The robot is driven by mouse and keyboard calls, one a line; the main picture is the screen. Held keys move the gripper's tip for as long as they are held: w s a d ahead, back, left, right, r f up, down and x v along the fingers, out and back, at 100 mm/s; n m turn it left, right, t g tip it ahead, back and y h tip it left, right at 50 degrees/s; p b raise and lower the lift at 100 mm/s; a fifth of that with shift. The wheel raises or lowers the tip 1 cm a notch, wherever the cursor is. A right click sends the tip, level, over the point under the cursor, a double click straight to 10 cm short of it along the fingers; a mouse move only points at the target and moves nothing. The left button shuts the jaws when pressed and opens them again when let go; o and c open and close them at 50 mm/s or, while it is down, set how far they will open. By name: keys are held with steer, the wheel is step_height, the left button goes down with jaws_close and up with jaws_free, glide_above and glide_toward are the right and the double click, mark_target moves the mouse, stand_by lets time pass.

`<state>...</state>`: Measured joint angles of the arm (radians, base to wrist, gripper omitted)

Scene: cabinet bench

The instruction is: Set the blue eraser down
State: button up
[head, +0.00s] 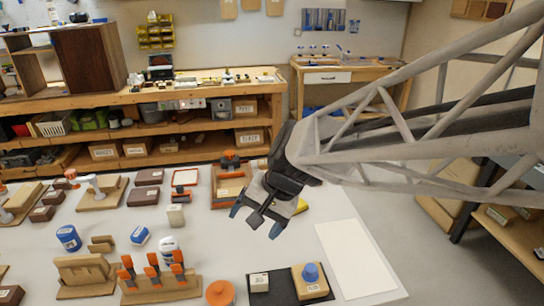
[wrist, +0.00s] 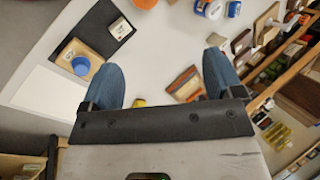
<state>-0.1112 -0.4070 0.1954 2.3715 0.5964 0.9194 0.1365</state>
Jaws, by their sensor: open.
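A small blue and white block (head: 140,235), which looks like the blue eraser, lies on the white table, left of my gripper. In the wrist view a blue and white piece (wrist: 233,8) at the top edge may be the same block; I cannot tell for sure. My gripper (head: 255,222) is above the table, with its two blue fingertips spread apart. In the wrist view the gripper (wrist: 163,78) has nothing held between its fingers. A yellow thing (head: 302,206) shows partly hidden behind the gripper.
A black mat (head: 283,296) at the front holds a pale labelled block (head: 260,283) and a wooden block with a blue knob (head: 310,272). A blank white sheet (head: 352,255) lies to the right. A rack of orange-handled tools (head: 158,285) and a blue can (head: 68,238) stand left.

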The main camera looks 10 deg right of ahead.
steer(key=s+d+r+n+h, duration=0.1)
steer(key=s+d+n+h, duration=0.1)
steer(key=s+d, duration=0.3)
steer(key=s+d+r+n+t+h, duration=0.1)
steer(key=s+d+n+h, duration=0.1)
steer(key=s+d, duration=0.3)
steer(key=d+h, duration=0.1)
steer(key=d, duration=0.1)
steer(key=shift+s+d+r+t+h, duration=0.3)
steer(key=shift+s+d+r, duration=0.05)
steer(key=shift+d, duration=0.05)
stand_by(0.6)
